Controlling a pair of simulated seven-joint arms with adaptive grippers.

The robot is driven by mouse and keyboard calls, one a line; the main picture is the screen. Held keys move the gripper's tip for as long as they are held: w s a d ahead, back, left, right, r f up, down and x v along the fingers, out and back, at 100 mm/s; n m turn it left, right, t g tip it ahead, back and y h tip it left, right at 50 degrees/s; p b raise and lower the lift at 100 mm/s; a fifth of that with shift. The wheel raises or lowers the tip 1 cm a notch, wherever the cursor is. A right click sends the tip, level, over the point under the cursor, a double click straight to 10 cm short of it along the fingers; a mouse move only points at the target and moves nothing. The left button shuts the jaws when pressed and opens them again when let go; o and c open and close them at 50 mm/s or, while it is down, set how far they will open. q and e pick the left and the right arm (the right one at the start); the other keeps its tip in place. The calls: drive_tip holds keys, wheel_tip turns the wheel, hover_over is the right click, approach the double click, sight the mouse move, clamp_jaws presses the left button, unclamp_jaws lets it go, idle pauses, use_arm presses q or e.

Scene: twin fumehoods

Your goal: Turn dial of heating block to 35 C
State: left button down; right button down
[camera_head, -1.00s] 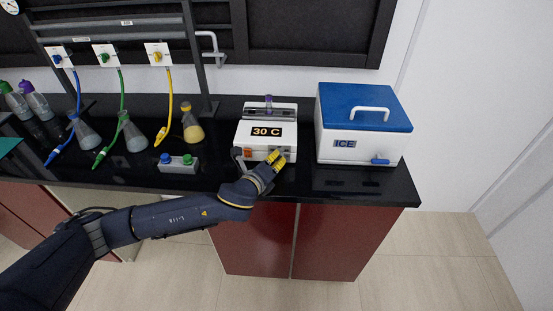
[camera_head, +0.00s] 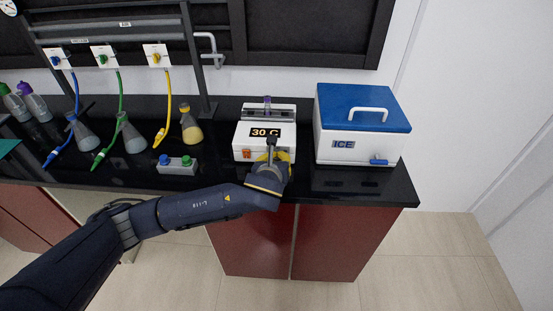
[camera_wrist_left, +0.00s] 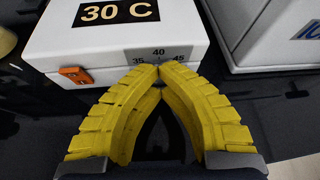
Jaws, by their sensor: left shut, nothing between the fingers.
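The white heating block (camera_head: 249,133) stands on the black bench, and its display reads 30 C. It also shows in the left wrist view (camera_wrist_left: 180,38), with an orange switch (camera_wrist_left: 75,75) on its front. A grey dial scale (camera_wrist_left: 170,55) there shows 35, 40 and 45. My left gripper (camera_wrist_left: 158,70) has yellow fingers shut with tips together, just in front of the scale. Its fingers hide the dial itself; I cannot tell whether they touch it. In the head view my left gripper (camera_head: 276,160) covers the block's front right. My right gripper is not in view.
A white ice box (camera_head: 335,143) with a blue lid stands close to the right of the block. A small box with blue and green knobs (camera_head: 178,168) and several flasks (camera_head: 191,125) stand to the left. A purple-capped tube (camera_head: 267,103) stands at the block's back.

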use_arm(q)
drive_tip(key=shift+s+d+f+m+y, duration=0.15)
drive_tip(key=shift+s+f+m+y, duration=0.15)
drive_tip(key=shift+f+m, duration=0.15)
drive_tip(key=shift+w+f, duration=0.1)
drive_tip(key=c, duration=2.2)
unclamp_jaws()
drive_tip(key=c, duration=1.7)
unclamp_jaws()
drive_tip(key=shift+o, duration=1.3)
drive_tip(key=shift+w+r, duration=0.15)
drive_tip(key=shift+r, duration=0.15)
drive_tip(key=v, duration=1.2)
